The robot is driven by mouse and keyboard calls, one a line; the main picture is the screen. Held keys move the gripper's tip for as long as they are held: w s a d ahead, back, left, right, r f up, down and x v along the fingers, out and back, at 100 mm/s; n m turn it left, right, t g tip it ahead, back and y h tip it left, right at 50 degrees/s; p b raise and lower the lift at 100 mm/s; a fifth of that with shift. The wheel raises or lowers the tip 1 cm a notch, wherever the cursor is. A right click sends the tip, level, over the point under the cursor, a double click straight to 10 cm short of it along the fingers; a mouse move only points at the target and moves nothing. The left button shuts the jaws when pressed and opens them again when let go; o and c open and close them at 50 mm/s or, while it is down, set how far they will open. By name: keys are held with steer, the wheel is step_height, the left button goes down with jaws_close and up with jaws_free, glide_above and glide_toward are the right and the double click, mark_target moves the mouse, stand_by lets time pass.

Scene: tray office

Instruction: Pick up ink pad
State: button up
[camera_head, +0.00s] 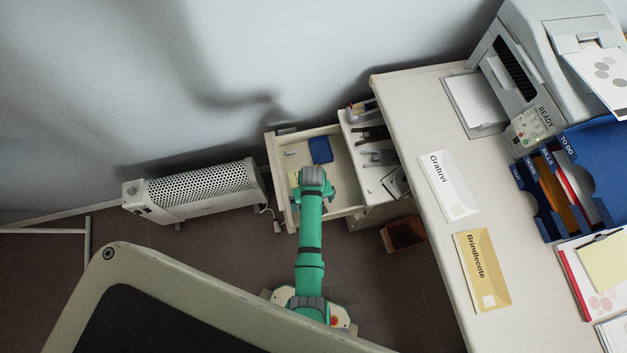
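A small dark blue flat block (320,149), which looks like the ink pad, lies in the open cream drawer (346,182), toward the back wall. My green arm reaches from below over the drawer's front part. My gripper (313,178) is at the arm's end, just below the blue block in the picture. The arm hides the fingers, so I cannot see whether they are open or hold anything. A small yellowish item (294,179) in the drawer is partly hidden beside the arm.
An upper drawer (371,187) with a stapler and other stationery stands open to the right. The desk (400,105) holds envelopes, a blue file organizer (600,150) and a printer (545,60). A white radiator (195,187) stands left of the drawers.

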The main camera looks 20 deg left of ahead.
steer(key=shift+s+f, duration=0.15)
steer(key=shift+f, duration=0.35)
steer(key=shift+s+d+f, duration=0.1)
steer(key=shift+f, duration=2.35)
steer(key=c, duration=1.2)
